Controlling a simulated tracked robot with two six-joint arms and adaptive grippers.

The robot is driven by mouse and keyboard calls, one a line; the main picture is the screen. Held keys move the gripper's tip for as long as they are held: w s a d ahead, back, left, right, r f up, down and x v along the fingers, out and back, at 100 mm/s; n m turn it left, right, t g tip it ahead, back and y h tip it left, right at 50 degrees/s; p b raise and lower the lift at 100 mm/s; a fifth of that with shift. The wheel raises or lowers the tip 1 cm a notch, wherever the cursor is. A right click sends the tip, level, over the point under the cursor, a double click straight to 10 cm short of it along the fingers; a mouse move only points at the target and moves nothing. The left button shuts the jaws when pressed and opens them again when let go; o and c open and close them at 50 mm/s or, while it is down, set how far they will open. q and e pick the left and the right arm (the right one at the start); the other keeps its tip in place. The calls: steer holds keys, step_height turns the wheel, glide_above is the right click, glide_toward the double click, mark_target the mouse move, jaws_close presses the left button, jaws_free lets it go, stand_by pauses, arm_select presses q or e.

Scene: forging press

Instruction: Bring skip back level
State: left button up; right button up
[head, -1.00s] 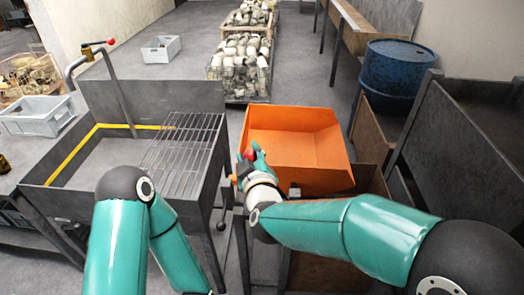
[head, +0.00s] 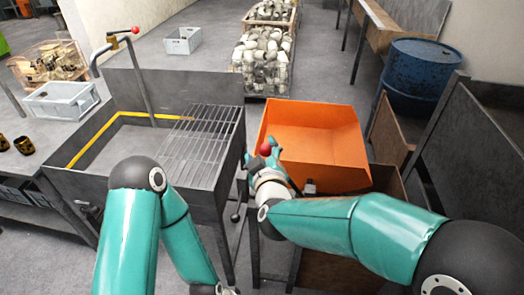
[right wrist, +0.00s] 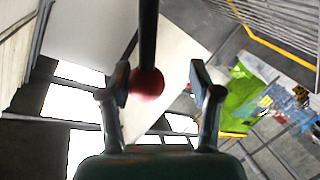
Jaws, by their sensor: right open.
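The orange skip (head: 315,140) stands right of the middle in the head view, above a brown box-like stand. Its floor looks sloped toward the right front, but I cannot tell its exact tilt. A red ball knob (head: 265,149) shows at its left side. In the right wrist view the red knob (right wrist: 147,82) sits on the end of a dark rod. My right gripper (head: 268,158) is at the knob. In the wrist view its fingers (right wrist: 160,85) are open, with the knob between them and gaps on both sides.
A grey basin with a wire grate (head: 200,140) stands left of the skip. A bent lever with a red tip (head: 135,31) rises behind the basin. A blue drum (head: 415,75) and dark panels stand on the right. Crates of pale parts (head: 262,65) are behind.

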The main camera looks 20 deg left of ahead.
steer(key=shift+s+d+r, duration=0.1)
steer(key=shift+r, duration=0.05)
steer(key=v, duration=1.1)
steer(key=shift+s, duration=0.35)
steer(key=shift+d, duration=0.15)
